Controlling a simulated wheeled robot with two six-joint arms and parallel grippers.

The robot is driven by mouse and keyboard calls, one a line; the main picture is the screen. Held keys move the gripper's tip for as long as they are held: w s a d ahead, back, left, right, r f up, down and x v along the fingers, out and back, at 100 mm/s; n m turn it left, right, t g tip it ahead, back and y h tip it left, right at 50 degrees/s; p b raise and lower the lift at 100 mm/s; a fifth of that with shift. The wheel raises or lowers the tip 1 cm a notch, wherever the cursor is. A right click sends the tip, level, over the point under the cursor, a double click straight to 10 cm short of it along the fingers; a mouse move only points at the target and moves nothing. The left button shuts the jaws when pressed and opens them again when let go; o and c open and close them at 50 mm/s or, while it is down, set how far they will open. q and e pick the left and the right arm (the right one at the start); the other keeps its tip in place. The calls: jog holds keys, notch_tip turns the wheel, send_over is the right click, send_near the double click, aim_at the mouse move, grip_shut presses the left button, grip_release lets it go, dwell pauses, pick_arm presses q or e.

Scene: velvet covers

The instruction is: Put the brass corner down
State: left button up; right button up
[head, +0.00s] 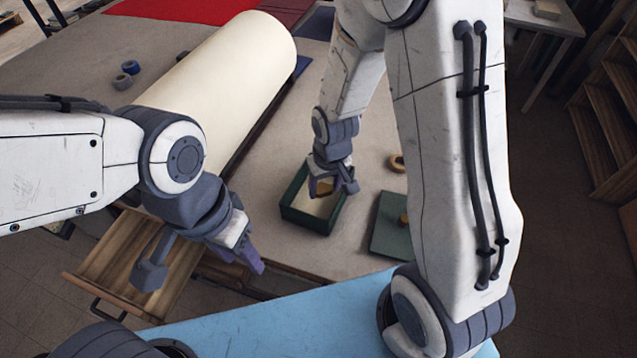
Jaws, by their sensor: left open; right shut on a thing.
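The brass corner (323,188) shows as a small golden-brown piece at the fingers of my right gripper (334,187). That gripper is shut on it and points down over the green box (291,213). The corner is partly hidden by the fingers, and I cannot tell whether it touches the box's pale floor. The box is open at the top and stands near the front edge of the table. My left gripper (203,269) is open and empty, in front of the table above the open wooden drawer.
A green lid (391,238) with a brass-coloured knob lies right of the box, and a tape ring (396,163) lies behind it. A large cream roll (220,85) fills the table's middle. Two small rings (127,74) lie at the left. The wooden drawer (112,262) juts out.

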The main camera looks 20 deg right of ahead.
aim_at(320, 183)
jog(key=w, duration=0.1)
jog(key=w+f, duration=0.1)
jog(key=w, duration=0.1)
jog(key=shift+a+f, duration=0.25)
jog(key=shift+f, duration=0.15)
notch_tip(320, 183, down, 3)
jog(key=shift+f+p, duration=0.1)
jog(key=shift+p, duration=0.3)
jog(key=shift+f, duration=0.5)
jog(key=shift+f, duration=0.2)
jog(key=o, duration=1.3)
jog(key=shift+r, duration=0.1)
